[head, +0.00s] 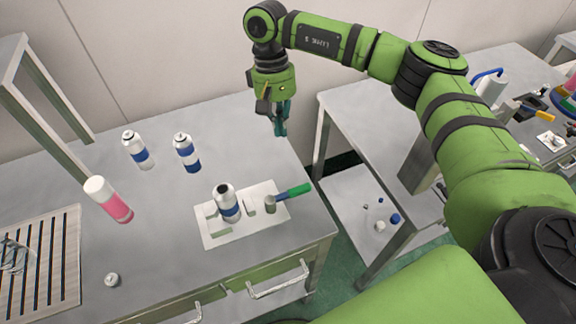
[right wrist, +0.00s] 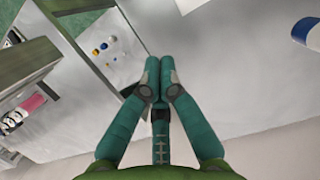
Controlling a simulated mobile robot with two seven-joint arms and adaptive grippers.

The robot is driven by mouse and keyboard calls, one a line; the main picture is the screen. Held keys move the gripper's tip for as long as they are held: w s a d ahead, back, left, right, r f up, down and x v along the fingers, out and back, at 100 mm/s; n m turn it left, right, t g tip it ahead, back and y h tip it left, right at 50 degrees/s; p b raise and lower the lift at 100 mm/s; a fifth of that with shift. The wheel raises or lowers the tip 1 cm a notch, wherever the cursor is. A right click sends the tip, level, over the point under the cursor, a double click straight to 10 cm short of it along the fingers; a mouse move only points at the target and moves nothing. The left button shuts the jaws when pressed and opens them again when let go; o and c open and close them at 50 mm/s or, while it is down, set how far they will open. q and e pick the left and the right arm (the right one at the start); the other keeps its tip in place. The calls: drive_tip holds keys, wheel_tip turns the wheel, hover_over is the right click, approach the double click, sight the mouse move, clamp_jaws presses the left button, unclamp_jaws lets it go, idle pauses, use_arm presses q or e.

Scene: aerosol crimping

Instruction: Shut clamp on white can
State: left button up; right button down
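A white can with a blue band (head: 229,208) stands upright on a light fixture plate (head: 215,238) near the table's right front. Its top is dark and looks open. A clamp with a green handle (head: 296,190) sits on the plate just right of the can, with the handle pointing right and slightly up. My right gripper (head: 281,131) hangs above and behind the plate, fingers down, apart from can and clamp. In the right wrist view its fingertips (right wrist: 160,72) are together with nothing between them. My left gripper is out of view.
Two more white-and-blue cans (head: 134,150) (head: 187,153) stand at the back. A pink can with a white cap (head: 109,200), a small white piece (head: 112,280) and a slotted rack (head: 45,262) are to the left. A second metal table (head: 350,108) stands right, across a gap.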

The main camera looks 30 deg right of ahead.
drive_tip(key=shift+s+f, duration=0.1)
drive_tip(key=p+x, duration=0.4)
drive_tip(key=x, duration=0.4)
drive_tip(key=shift+s+f+p, duration=0.2)
drive_tip(key=shift+p, duration=0.15)
drive_tip(key=s+p, duration=0.1)
drive_tip(key=s+f+p, duration=0.1)
drive_tip(key=p, duration=0.1)
drive_tip(key=shift+s+a, duration=0.1)
drive_tip(key=shift+s, duration=0.15)
drive_tip(key=shift+s+f+p, duration=0.1)
drive_tip(key=shift+s+p, duration=0.3)
drive_tip(key=shift+s, duration=0.35)
drive_tip(key=shift+f, duration=0.1)
